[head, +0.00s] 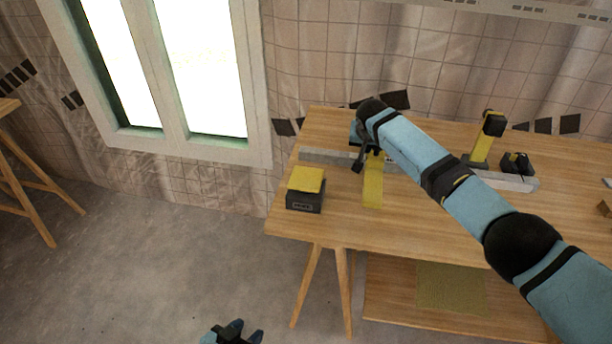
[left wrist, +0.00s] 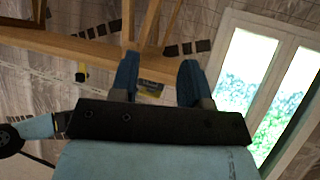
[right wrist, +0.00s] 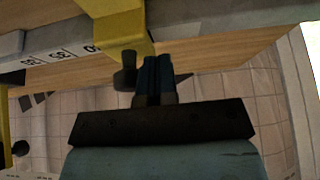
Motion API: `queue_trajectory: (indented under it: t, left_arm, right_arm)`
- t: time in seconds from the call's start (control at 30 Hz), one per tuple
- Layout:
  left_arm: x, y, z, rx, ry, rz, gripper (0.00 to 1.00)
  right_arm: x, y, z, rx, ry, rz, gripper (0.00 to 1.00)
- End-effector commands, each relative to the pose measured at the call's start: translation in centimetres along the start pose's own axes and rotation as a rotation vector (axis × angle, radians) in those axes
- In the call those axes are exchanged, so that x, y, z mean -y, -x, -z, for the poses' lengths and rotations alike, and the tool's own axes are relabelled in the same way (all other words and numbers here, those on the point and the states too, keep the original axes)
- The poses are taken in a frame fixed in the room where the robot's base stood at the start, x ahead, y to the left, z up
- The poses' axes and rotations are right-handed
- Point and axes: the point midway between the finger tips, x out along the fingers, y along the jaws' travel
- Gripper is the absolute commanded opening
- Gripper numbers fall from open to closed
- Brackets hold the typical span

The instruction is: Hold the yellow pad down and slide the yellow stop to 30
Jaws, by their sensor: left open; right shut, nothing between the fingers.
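The yellow pad (head: 307,180) is the top of a dark box at the table's left end. A small yellow and dark shape between the fingers in the left wrist view appears to be it. The yellow stop (head: 373,186) sits across the grey rail (head: 322,156); it also shows with a dark knob in the right wrist view (right wrist: 122,28). My right gripper (head: 358,161) is shut and empty, beside the stop and its knob (right wrist: 155,62); contact is unclear. My left gripper (head: 246,331) is open and empty, low in front of the table, away from the pad (left wrist: 158,68).
A yellow post with a black head (head: 484,140) and a small black block (head: 517,163) stand at the rail's right. My right arm crosses above the table and hides part of the rail. The front left tabletop (head: 335,225) is clear.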

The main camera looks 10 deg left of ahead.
Motion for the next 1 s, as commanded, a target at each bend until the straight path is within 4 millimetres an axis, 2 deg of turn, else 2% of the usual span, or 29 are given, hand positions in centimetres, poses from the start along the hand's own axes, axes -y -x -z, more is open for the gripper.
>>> queue_trajectory:
  t: [0.6, 0.93, 1.0]
  left_arm:
    - [-0.4, 2.5, 4.0, -0.003, 0.005, 0.000, 0.43]
    - [-0.4, 2.6, 4.2, -0.004, 0.005, 0.000, 0.43]
    - [-0.3, 2.5, 4.0, 0.002, 0.004, 0.000, 0.26]
  right_arm:
    - [0.0, 4.2, 2.3, 0.000, 0.000, 0.001, 0.00]
    - [0.0, 4.3, 2.4, 0.000, 0.000, 0.000, 0.00]
    - [0.0, 4.3, 2.4, 0.000, 0.000, 0.000, 0.00]
